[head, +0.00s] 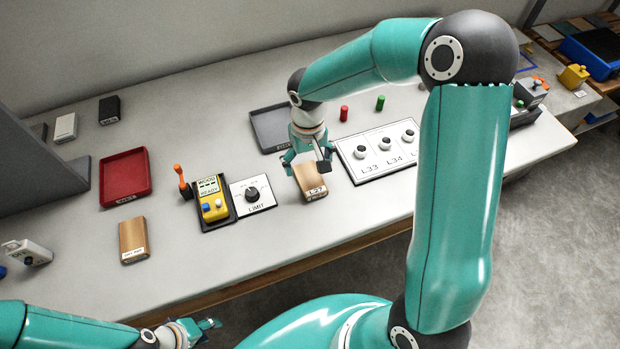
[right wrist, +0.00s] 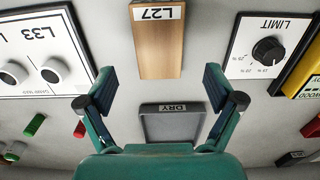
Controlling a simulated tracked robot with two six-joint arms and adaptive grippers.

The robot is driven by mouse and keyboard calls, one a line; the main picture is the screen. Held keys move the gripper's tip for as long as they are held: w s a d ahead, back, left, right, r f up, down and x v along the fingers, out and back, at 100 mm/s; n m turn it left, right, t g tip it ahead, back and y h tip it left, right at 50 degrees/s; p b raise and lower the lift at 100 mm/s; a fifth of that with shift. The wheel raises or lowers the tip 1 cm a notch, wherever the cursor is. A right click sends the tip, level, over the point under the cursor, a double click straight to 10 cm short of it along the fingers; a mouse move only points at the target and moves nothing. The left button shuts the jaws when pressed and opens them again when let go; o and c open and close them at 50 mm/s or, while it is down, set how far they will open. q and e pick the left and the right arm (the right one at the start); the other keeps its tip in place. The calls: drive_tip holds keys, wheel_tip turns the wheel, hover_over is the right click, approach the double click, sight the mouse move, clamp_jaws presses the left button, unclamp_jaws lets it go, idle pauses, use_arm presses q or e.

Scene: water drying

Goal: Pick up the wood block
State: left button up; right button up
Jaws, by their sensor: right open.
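A wood block labelled L27 (head: 314,188) lies on the grey table, left of the L33/L34 panel. In the right wrist view the wood block (right wrist: 157,50) is at the top centre, beyond the fingertips. My right gripper (head: 306,164) is open above the far end of the block, and it hides part of it. In the right wrist view my right gripper (right wrist: 160,88) has its fingers wide apart with nothing between them. A second wooden block (head: 133,238) with a label lies further left. My left gripper (head: 206,325) is at the bottom edge, away from both blocks; its finger opening is unclear.
The LIMIT dial panel (head: 252,194) and a yellow moisture meter (head: 212,203) lie left of the L27 block. The L33/L34 knob panel (head: 380,151) is right. A grey DRY tray (head: 268,125) sits behind, and a red tray (head: 125,177) is left. The front table strip is clear.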

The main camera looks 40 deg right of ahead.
sight(309, 175)
wheel_tip(309, 175, down, 5)
drive_tip(key=shift+f+p, duration=0.1)
drive_tip(key=shift+p, duration=0.2)
drive_tip(key=c, duration=1.3)
